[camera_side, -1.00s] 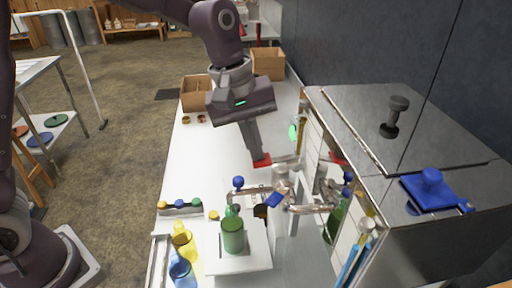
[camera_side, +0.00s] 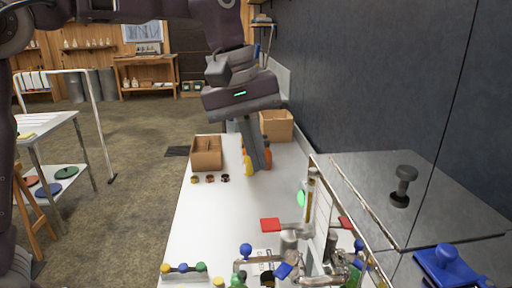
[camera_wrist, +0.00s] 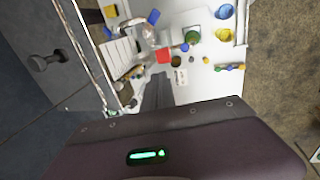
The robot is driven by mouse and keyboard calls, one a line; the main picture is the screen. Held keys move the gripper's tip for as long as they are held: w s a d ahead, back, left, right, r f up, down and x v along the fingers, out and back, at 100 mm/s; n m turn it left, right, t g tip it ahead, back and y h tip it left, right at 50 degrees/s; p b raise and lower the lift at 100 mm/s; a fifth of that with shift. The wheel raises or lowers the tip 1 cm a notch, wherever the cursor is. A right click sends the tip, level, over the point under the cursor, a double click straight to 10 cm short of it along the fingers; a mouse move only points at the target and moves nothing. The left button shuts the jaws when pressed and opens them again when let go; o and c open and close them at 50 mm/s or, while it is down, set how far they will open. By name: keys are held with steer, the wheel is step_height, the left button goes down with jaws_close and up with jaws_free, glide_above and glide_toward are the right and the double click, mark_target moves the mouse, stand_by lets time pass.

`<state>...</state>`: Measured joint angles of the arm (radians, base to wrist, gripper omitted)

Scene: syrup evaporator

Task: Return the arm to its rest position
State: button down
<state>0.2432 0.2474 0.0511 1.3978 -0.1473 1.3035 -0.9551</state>
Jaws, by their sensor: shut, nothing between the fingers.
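My gripper (camera_side: 262,168) hangs in the air over the white counter (camera_side: 200,225), fingers pointing down, shut and empty. In the side view its fingertips are above and behind the red lever (camera_side: 270,224), with a clear gap. In the wrist view the shut fingers (camera_wrist: 160,77) show as a narrow grey bar, and the red lever (camera_wrist: 163,56) lies beyond their tips, apart from them. My upper arm stretches across the top of the side view. No marker of the rest position shows.
Yellow (camera_side: 248,165) and orange (camera_side: 268,158) bottles appear beside my fingers.

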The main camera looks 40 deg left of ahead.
steer(key=shift+r, duration=0.7)
steer(key=s+a+m+t, duration=0.1)
steer(key=s+a+m, duration=0.2)
steer(key=s+a, duration=0.45)
steer(key=s+a+f+m+t+y, duration=0.1)
steer(key=s+f+m, duration=0.2)
steer(key=s, duration=0.4)
steer(key=s+a+f+m+t, duration=0.1)
steer(key=s+a+f+m, duration=0.1)
steer(key=s+f, duration=0.3)
steer(key=s+m, duration=0.1)
steer(key=s, duration=0.2)
steer(key=shift+s+a+t+y, duration=0.2)
steer(key=shift+a+t+y, duration=0.05)
steer(key=shift+t+y, duration=0.15)
